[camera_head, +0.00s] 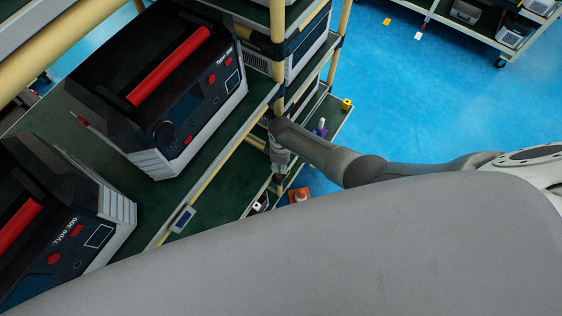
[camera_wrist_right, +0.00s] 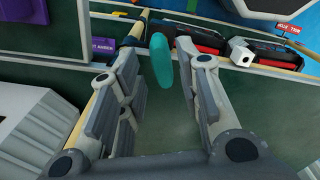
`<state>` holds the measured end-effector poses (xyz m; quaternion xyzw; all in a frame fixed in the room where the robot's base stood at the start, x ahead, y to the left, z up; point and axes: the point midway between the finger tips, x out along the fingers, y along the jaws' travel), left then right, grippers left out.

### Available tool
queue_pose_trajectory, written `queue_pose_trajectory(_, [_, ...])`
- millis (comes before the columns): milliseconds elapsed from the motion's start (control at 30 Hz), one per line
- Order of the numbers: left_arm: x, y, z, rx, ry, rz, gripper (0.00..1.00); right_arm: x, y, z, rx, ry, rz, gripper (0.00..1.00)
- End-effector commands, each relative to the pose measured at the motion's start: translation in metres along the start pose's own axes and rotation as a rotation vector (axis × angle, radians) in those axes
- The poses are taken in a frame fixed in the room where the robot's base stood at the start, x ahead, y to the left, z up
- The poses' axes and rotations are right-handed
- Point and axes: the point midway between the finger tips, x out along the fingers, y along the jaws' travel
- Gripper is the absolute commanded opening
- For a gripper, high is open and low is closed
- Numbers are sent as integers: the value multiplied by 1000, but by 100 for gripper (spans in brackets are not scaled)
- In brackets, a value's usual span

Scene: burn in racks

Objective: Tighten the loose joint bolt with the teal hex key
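A teal rounded bar, seemingly the teal hex key (camera_wrist_right: 160,61), shows in the right wrist view just beyond and between my right fingertips, with a visible gap on both sides. Its bent end and what supports it cannot be made out. My right gripper (camera_wrist_right: 163,85) is open around this line of sight. In the head view my right arm reaches in from the right, and the right gripper (camera_head: 281,172) points down beside the rack post, small and partly hidden. I cannot pick out the loose bolt. My left gripper is not in view.
The rack has cream pipes and a green shelf (camera_head: 225,185) bearing black-and-red Type 300 units (camera_head: 165,85). A purple item (camera_head: 320,128) and a yellow block (camera_head: 346,104) stand on a lower shelf. Blue floor (camera_head: 400,105) is open to the right.

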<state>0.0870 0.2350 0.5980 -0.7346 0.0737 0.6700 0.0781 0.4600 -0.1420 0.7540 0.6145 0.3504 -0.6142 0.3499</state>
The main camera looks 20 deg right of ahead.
Motion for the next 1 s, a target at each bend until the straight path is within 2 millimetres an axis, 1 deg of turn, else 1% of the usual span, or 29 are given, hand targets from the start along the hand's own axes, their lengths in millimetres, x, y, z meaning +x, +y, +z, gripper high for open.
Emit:
queue_pose_trajectory(133, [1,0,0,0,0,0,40,0,0,0,2,0,0,32])
queue_pose_trajectory(267, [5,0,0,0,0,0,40,6,0,0,3,0,0,32])
queue_pose_trajectory(1000, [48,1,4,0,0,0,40,50,0,-1,3,1,1,32])
